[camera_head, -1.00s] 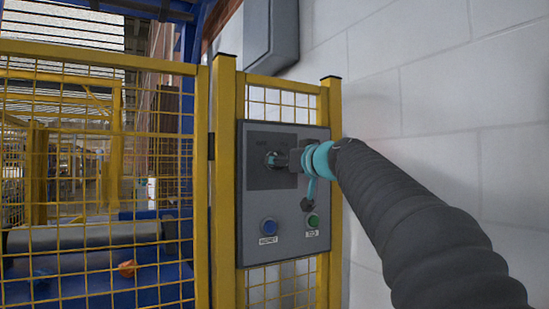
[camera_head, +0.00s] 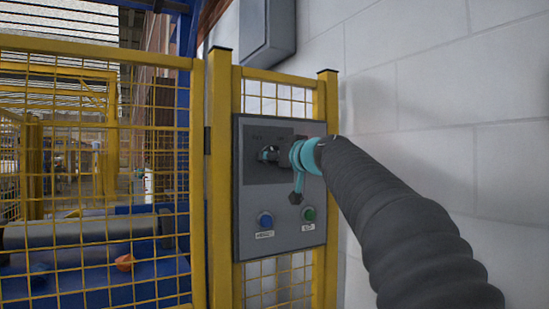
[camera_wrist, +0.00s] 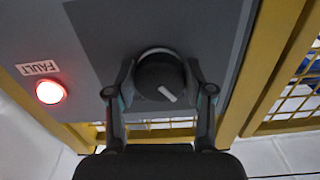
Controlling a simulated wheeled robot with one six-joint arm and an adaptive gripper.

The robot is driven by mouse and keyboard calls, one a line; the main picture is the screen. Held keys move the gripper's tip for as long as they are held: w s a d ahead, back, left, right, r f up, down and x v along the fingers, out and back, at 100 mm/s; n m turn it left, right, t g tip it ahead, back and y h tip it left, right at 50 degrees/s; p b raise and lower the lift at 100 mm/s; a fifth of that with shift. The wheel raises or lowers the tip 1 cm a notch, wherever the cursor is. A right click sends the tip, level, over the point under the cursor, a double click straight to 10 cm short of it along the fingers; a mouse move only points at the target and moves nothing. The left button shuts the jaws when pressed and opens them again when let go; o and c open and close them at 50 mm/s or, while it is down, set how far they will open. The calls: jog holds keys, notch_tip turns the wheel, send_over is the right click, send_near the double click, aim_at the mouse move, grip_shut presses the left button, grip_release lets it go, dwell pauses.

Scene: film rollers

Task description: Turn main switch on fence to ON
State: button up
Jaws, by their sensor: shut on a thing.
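The main switch is a round black knob (camera_wrist: 160,77) with a short white mark, on a dark plate of the grey control panel (camera_head: 249,200) on the fence. In the wrist view the mark points down and to the right. My gripper (camera_wrist: 162,82) has one finger on each side of the knob and is shut on it. In the head view my gripper (camera_head: 272,154) reaches the panel from the right and hides most of the knob. The labels around the switch are too blurred to read.
A red FAULT light (camera_wrist: 50,91) glows in the wrist view. A blue button (camera_head: 265,220) and a green button (camera_head: 308,214) sit low on the panel. Yellow mesh fence (camera_head: 100,180) stands left, a white block wall (camera_head: 420,90) right, and a grey box (camera_head: 267,30) hangs above.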

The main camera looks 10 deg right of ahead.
jog(key=m, duration=0.3)
jog(key=shift+a+m, duration=0.1)
jog(key=shift+m, duration=0.2)
jog(key=m, duration=0.3)
jog(key=shift+m, duration=0.3)
jog(key=m+p, duration=0.1)
jog(key=m, duration=0.2)
jog(key=shift+a+r, duration=0.1)
jog(key=shift+r, duration=0.05)
jog(key=shift+m+p, duration=0.45)
jog(key=shift+m, duration=1.25)
jog(key=o, duration=1.2)
jog(key=shift+c, duration=0.2)
